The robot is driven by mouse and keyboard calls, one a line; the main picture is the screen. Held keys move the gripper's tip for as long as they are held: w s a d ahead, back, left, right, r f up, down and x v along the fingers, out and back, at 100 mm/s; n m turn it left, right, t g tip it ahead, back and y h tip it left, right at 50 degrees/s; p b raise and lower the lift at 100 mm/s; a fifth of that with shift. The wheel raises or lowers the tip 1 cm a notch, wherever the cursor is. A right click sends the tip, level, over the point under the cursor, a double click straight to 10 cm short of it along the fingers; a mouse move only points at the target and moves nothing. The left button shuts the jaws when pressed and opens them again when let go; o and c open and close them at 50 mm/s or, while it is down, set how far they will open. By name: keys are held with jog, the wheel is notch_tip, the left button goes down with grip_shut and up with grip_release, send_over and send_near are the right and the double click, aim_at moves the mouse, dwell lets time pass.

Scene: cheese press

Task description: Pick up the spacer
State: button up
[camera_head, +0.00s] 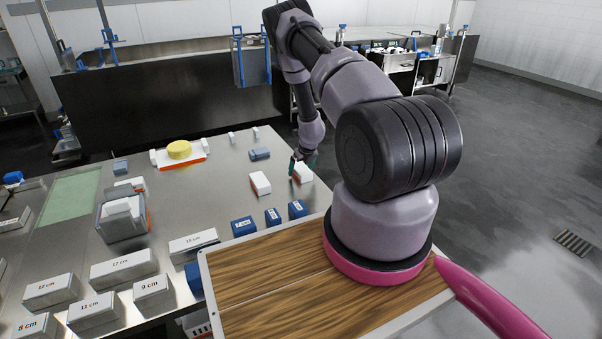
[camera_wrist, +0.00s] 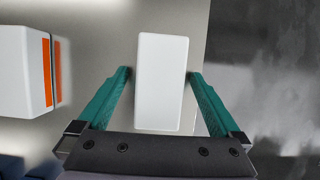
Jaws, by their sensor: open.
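A plain white block (camera_wrist: 161,85), which I take to be the spacer, lies between my fingers in the wrist view. My gripper (camera_wrist: 160,74) is open, with one green finger on each side of it and a small gap showing on both sides. In the head view my gripper (camera_head: 303,160) is over the right side of the steel table, at the white block (camera_head: 305,175), which it partly hides. I cannot tell how far the fingertips are above the table.
A second white block with orange stripes (camera_wrist: 22,72) lies to the left; it also shows in the head view (camera_head: 260,184). Blue blocks (camera_head: 244,227) and grey blocks labelled in cm (camera_head: 124,267) stand nearer on the steel table (camera_head: 195,205). The table's edge is close on the right.

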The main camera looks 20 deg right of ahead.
jog(key=shift+f, duration=0.15)
dwell(0.3)
jog(key=c, duration=1.5)
jog(key=shift+c, duration=0.2)
